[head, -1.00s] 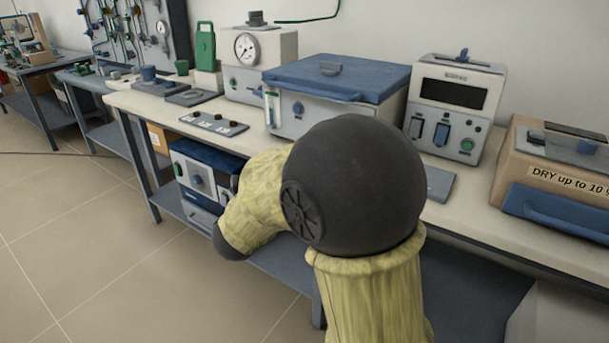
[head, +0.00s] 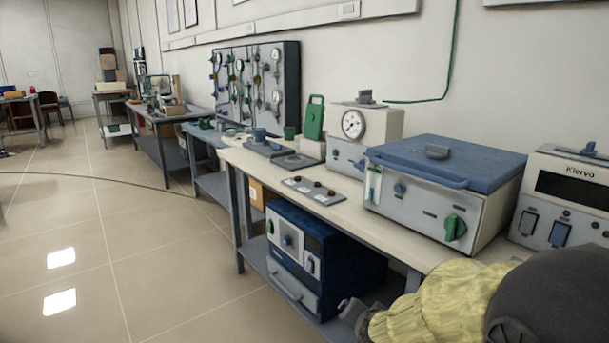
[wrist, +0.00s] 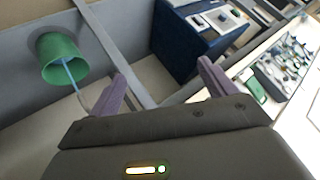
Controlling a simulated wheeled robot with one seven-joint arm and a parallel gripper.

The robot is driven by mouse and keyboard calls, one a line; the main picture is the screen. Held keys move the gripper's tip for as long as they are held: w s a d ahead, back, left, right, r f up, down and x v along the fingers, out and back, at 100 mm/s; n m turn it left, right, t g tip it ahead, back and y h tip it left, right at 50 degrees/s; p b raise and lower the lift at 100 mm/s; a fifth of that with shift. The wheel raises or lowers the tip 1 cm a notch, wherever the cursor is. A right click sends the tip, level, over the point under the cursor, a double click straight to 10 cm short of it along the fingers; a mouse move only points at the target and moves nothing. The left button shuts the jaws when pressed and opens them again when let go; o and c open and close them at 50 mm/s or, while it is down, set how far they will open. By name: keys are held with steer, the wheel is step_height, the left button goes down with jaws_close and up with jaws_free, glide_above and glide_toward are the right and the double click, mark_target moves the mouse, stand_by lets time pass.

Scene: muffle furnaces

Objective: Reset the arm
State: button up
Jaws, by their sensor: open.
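My arm, in a yellow sleeve with a dark rounded joint, fills the lower right of the head view. My gripper (wrist: 163,82) shows in the wrist view with its two purple fingers spread apart and nothing between them. In the head view the arm's end is low, in front of the workbench (head: 345,200) and right of the blue furnace (head: 292,240) on the lower shelf. The fingers cannot be made out clearly there.
A blue-lidded furnace (head: 430,195) with a green knob, a gauge unit (head: 353,125) and a Klervo box (head: 560,200) stand on the bench. A green cup-like container (wrist: 60,58) shows near the fingers in the wrist view. Open tiled floor (head: 110,220) lies left.

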steer(key=s+d+f+n+g, duration=0.2)
steer(key=s+f+n+g, duration=0.15)
steer(key=s, duration=0.35)
steer(key=s+d+f+n+g, duration=0.1)
steer(key=s+f+n+g, duration=0.25)
steer(key=s, duration=0.35)
steer(key=w+p+v, duration=0.2)
steer(key=p+v, duration=1)
steer(key=w+r+p+v, duration=0.1)
steer(key=w+p+v, duration=0.2)
steer(key=p+v, duration=1)
steer(key=w+r+p+v, duration=0.1)
steer(key=w+p+v, duration=0.2)
steer(key=p+v, duration=0.9)
steer(key=shift+d+r+n+p, duration=0.25)
steer(key=shift+d+n+p, duration=0.15)
steer(key=shift+p, duration=0.1)
steer(key=shift+w, duration=0.1)
steer(key=shift+c, duration=0.4)
